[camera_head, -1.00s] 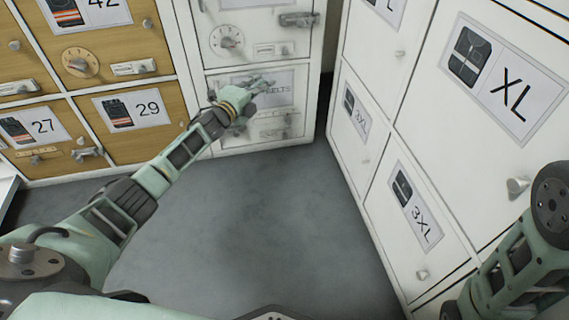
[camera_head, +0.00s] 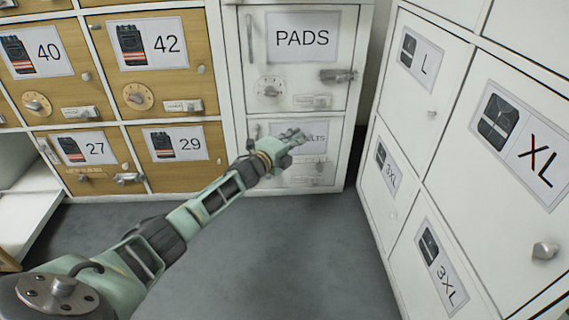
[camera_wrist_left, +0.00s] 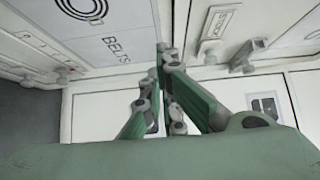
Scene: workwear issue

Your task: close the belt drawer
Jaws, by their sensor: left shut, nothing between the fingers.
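The belt drawer (camera_head: 322,138) is the lower white front below the PADS front, and its label reads BELTS. In the head view it looks about flush with the cabinet, though my gripper covers part of it and I cannot tell whether a small gap remains. My left gripper (camera_head: 297,137) is shut and empty, in front of the label's left part; I cannot tell if it touches. In the left wrist view, the BELTS front (camera_wrist_left: 95,55) is at upper left and the shut fingers (camera_wrist_left: 160,52) are beside it. My right gripper is out of view.
The PADS front (camera_head: 345,45) with its handle is above. Wooden lockers (camera_head: 205,140) numbered 27, 29, 40 and 42 stand at left. White lockers (camera_head: 375,205) marked L, XL and 3XL stand close at right. Grey floor (camera_head: 290,245) between is clear.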

